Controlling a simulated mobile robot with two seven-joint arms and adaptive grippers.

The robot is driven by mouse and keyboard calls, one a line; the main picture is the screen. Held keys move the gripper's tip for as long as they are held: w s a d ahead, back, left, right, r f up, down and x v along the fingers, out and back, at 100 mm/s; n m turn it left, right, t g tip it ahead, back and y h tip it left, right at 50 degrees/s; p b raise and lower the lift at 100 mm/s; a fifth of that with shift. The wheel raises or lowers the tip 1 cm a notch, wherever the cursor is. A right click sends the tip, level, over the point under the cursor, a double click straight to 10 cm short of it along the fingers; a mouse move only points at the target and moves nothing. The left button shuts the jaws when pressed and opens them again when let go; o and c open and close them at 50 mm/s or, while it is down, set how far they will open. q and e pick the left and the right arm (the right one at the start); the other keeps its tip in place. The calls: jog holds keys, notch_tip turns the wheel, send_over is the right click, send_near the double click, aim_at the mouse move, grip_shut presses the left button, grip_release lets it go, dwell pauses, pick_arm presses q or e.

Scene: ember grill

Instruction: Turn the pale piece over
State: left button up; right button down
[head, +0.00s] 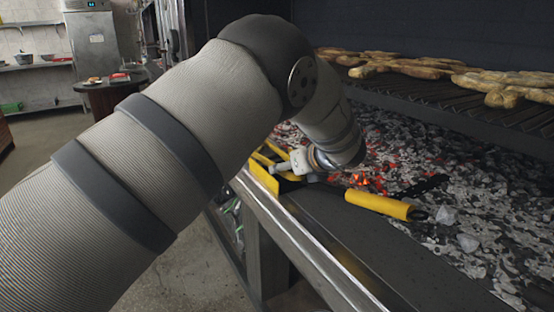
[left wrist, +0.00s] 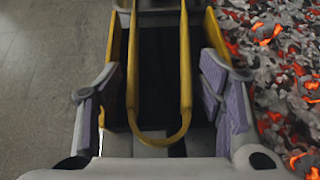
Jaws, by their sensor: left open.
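Several long browned food pieces (head: 425,68) lie on the upper grill rack; I cannot tell for sure which is the pale piece. My left gripper (head: 302,166) is low at the grill's front edge, away from the food. In the left wrist view my left gripper (left wrist: 160,85) is open, its purple-padded fingers on either side of a yellow loop (left wrist: 157,141). The loop lies over a dark, yellow-edged item, seen partly behind my gripper as a yellow frame (head: 262,178) in the head view. Nothing shows as gripped. My right gripper is out of view.
A yellow handle (head: 378,204) lies near the front ledge (head: 335,232), at the coals' edge. Glowing coals (head: 440,165) fill the bed below the rack (head: 440,97). A round table (head: 108,86) and a steel fridge (head: 92,40) stand at the back left.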

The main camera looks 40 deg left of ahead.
pick_arm(q)
jog(key=shift+s+d+r, duration=0.1)
jog(key=shift+c, duration=0.6)
jog(key=c, duration=0.4)
notch_tip(320, 180, up, 10)
jog(key=p, duration=0.2)
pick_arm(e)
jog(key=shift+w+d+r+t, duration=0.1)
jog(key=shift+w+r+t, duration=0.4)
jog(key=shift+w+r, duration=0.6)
